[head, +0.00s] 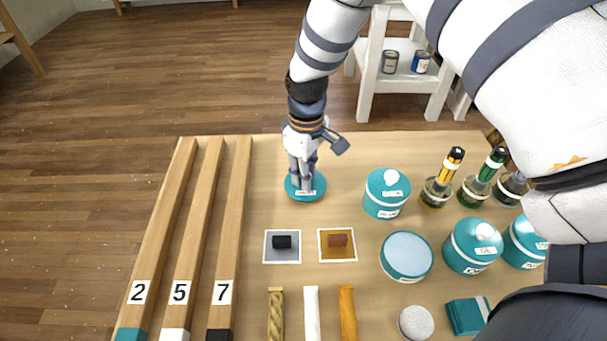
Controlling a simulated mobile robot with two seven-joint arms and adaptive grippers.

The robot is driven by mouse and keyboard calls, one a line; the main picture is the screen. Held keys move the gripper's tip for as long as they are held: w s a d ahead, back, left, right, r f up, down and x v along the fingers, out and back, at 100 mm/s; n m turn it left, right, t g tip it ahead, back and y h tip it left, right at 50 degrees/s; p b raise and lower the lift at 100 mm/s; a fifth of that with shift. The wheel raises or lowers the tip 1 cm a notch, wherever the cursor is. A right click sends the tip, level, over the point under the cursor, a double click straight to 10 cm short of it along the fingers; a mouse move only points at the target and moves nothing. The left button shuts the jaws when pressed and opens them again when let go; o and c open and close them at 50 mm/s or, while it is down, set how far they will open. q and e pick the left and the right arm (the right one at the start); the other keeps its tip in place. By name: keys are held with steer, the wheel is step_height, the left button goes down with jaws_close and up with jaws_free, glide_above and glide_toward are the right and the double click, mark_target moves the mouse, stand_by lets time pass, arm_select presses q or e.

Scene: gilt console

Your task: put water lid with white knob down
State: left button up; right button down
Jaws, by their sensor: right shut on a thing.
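My right gripper (303,183) reaches down from above and is shut on a teal round lid (293,194) with a small white label. The lid is level, at or just above the tan table top; I cannot tell whether it touches. Its knob is hidden between the fingers. A teal canister without a lid (406,275), pale blue on top, stands to the lower right of the lid. My left gripper is not in view.
Lidded teal canisters (385,207) (462,262) with white knobs stand to the right, near bottles (437,194). Two square tiles (271,254) (326,254) bearing small blocks lie below the lid. Numbered wooden bars (236,190) lie left. The table (270,215) around the lid is clear.

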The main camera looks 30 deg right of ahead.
steer(key=shift+f, duration=0.5)
steer(key=c, duration=1.4)
jaws_free()
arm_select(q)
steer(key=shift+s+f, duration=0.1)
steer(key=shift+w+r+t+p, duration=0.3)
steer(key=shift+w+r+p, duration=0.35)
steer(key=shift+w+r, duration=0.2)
arm_select(e)
step_height(320, 180, up, 12)
steer(key=shift+r, duration=0.15)
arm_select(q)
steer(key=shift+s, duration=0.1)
